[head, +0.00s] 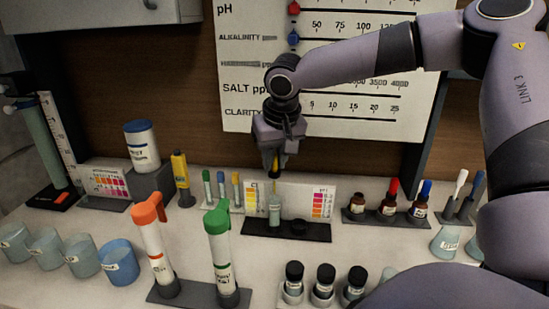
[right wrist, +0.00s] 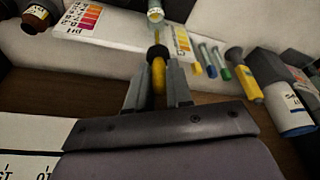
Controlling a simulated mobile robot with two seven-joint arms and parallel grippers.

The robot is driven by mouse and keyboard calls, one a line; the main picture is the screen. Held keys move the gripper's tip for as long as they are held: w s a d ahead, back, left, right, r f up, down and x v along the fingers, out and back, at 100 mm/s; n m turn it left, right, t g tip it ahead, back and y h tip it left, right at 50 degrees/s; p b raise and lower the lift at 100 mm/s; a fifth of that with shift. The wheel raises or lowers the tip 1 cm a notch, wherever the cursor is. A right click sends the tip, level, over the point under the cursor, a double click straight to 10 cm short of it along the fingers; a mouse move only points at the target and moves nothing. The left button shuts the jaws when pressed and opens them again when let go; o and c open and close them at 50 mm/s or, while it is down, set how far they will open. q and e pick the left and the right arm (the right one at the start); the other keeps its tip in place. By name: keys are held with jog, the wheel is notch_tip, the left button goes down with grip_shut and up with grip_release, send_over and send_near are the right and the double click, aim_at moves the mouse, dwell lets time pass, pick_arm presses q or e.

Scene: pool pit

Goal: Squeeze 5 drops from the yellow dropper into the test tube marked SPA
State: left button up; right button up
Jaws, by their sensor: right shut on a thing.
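My right gripper (head: 275,165) is shut on the yellow dropper (head: 274,180), which points downward. In the right wrist view the dropper's yellow bulb (right wrist: 158,76) sits between the two fingers (right wrist: 157,88), and its thin tip points toward a pale tube's mouth (right wrist: 155,14). In the head view this small clear tube (head: 275,212) stands upright in a black holder (head: 258,228), right under the dropper. Its marking is too small to read, so I cannot tell if it says SPA. I cannot tell whether the tip is inside the mouth. No drop shows. My left gripper is not in view.
Colour cards (head: 321,203) stand behind the holder. Brown bottles (head: 388,207) are to its right, one without a coloured top. Orange-topped (head: 153,240) and green-topped (head: 221,255) tubes stand in front left. Capped vials (head: 323,283) are in front. Cups (head: 118,262) are far left.

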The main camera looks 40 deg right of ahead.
jog(key=shift+r, duration=2.5)
